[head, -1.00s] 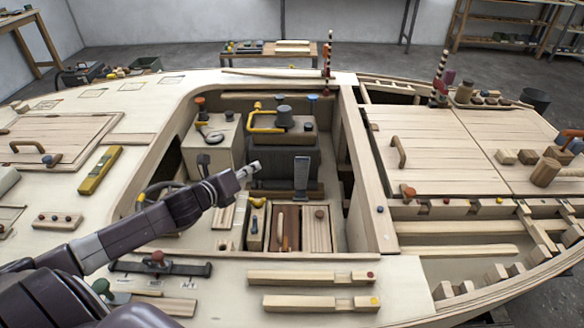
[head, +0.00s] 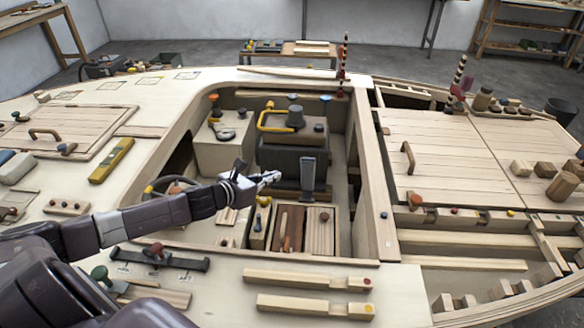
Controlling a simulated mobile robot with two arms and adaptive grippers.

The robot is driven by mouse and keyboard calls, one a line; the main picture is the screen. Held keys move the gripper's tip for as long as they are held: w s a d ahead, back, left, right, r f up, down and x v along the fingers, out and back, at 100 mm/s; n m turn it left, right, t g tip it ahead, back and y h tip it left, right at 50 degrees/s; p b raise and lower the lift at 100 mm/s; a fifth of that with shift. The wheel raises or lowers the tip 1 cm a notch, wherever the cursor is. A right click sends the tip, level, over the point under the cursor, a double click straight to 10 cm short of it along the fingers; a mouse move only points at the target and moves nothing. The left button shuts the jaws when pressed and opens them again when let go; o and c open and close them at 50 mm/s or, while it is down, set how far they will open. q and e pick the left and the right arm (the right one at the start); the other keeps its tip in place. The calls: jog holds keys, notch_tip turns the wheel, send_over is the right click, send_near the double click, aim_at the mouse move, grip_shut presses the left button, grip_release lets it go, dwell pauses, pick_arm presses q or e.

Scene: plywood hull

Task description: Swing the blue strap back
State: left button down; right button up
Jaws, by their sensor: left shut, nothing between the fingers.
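I cannot make out a plainly blue strap. A flat, slate-grey upright piece (head: 307,177) stands in the open well, in front of the dark block; it may be the strap, but its colour is unclear. My left gripper (head: 274,177) reaches into the well from the left. Its fingers are shut and empty, pointing right, just left of the upright piece. A gap shows between them in the picture, though depth is hard to judge. My right gripper is not in view.
A dark block (head: 290,150) with a yellow curved handle (head: 272,117) stands behind the gripper. A pale box (head: 222,143) is to its left. Small wooden bins (head: 320,232) lie in front. The well's right wall (head: 378,200) rises beyond the upright piece.

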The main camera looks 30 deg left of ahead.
pick_arm(q)
jog(key=p, duration=0.1)
send_near(298, 164)
jog(key=a+f+x, duration=0.1)
jog(key=x, duration=0.4)
jog(key=shift+w+d+f, duration=0.15)
jog(key=shift+w+d, duration=0.45)
jog(key=shift+d, duration=0.1)
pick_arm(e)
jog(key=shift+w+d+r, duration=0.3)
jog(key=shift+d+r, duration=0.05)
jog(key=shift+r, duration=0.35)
pick_arm(q)
jog(key=shift+w, duration=0.1)
jog(key=shift+w+a+r, duration=0.1)
jog(key=shift+w+r, duration=0.1)
jog(key=shift+w, duration=0.1)
jog(key=shift+w+a+r, duration=0.15)
jog(key=shift+w+a, duration=0.1)
jog(key=shift+w, duration=0.2)
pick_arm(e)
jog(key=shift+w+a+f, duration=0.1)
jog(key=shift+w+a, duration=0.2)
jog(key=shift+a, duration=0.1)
pick_arm(q)
jog(key=shift+d, duration=0.1)
